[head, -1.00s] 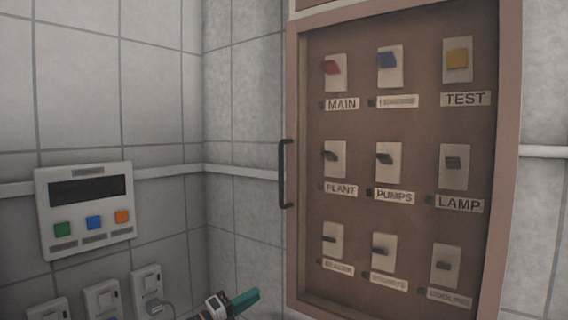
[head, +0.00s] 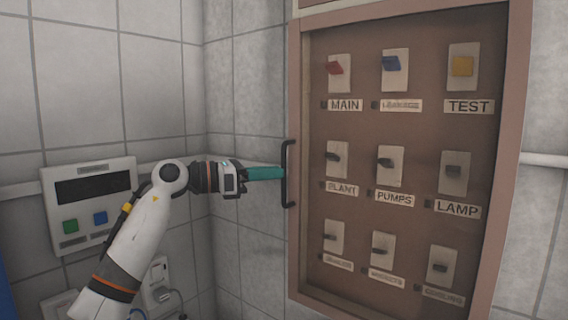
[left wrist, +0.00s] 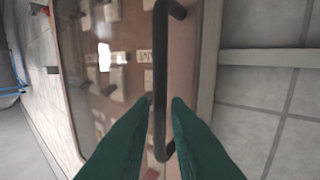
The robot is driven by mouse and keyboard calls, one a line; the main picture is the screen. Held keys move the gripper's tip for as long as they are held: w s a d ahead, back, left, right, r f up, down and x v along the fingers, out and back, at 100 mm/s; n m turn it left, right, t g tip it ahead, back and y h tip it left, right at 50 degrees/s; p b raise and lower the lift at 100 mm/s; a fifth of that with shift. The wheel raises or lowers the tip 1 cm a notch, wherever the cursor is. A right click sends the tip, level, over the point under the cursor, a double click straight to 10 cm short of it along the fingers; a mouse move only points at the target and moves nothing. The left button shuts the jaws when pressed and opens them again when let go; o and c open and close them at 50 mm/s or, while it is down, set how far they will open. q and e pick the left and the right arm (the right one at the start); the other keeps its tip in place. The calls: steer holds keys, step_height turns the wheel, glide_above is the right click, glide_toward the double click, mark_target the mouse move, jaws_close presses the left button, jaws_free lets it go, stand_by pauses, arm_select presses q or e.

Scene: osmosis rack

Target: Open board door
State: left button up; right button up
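The board door (head: 413,130) is shut, a brown-framed panel with a clear front on the right of the head view. Its dark vertical bar handle (head: 285,172) is on the door's left edge. The handle (left wrist: 160,75) runs down the middle of the left wrist view. My left gripper (head: 280,173) reaches the handle from the left. In the left wrist view its green fingers (left wrist: 163,100) are on either side of the handle's lower part, with a narrow gap showing, so they look open around it. My right gripper is not in view.
Behind the door are several switches, with labels such as MAIN, TEST and LAMP. A white control box (head: 92,205) with a dark display hangs on the left wall, partly behind my left arm. Wall sockets (head: 158,285) are below it.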

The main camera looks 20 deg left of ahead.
mark_target(284, 201)
arm_select(q)
steer(key=shift+p+x, duration=0.45)
steer(key=shift+x, duration=1.35)
jaws_close()
